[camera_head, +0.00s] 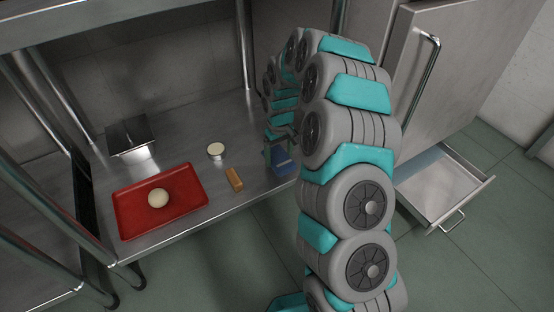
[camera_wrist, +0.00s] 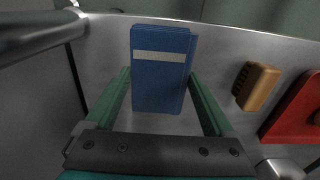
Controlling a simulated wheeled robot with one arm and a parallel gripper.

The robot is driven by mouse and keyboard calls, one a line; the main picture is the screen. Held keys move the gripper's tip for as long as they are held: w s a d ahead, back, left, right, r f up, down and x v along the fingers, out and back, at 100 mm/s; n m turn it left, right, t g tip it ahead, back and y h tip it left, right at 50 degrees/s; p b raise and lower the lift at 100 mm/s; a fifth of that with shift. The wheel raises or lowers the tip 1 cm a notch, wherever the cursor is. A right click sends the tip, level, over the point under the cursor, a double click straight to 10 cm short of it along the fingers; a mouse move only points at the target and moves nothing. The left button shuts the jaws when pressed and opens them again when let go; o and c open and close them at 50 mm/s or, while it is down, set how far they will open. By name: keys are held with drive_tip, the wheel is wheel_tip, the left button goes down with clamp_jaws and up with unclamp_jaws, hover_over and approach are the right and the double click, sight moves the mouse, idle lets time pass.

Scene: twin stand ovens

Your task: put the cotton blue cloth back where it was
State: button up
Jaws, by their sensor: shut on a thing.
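The blue cloth (camera_wrist: 160,62) is a flat, folded rectangle with a pale stripe across it. It fills the space between the two green fingers of my gripper (camera_wrist: 160,80) in the wrist view, and the fingers are shut on its sides. In the head view, the cloth (camera_head: 284,165) shows at the right part of the steel shelf, near its front edge, just below my gripper (camera_head: 279,152). My arm hides part of the area behind it. I cannot tell whether the cloth touches the shelf (camera_head: 200,175).
A red tray (camera_head: 130,208) with a pale ball (camera_head: 158,197), a brown block (camera_head: 235,180), a round white-topped item (camera_head: 215,150) and a metal container (camera_head: 130,134) are left of the cloth. Steel posts (camera_head: 245,45) stand around the shelf. An open drawer (camera_head: 440,187) is at right.

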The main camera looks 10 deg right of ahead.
sight(277, 154)
drive_tip(key=shift+w+a+f, duration=0.1)
drive_tip(key=shift+w, duration=0.35)
drive_tip(key=shift+w+a+f, duration=0.1)
drive_tip(key=shift+w, duration=0.35)
drive_tip(key=shift+s+f, duration=0.1)
drive_tip(key=shift+f, duration=1.55)
drive_tip(key=shift+f, duration=0.1)
drive_tip(key=o, duration=0.9)
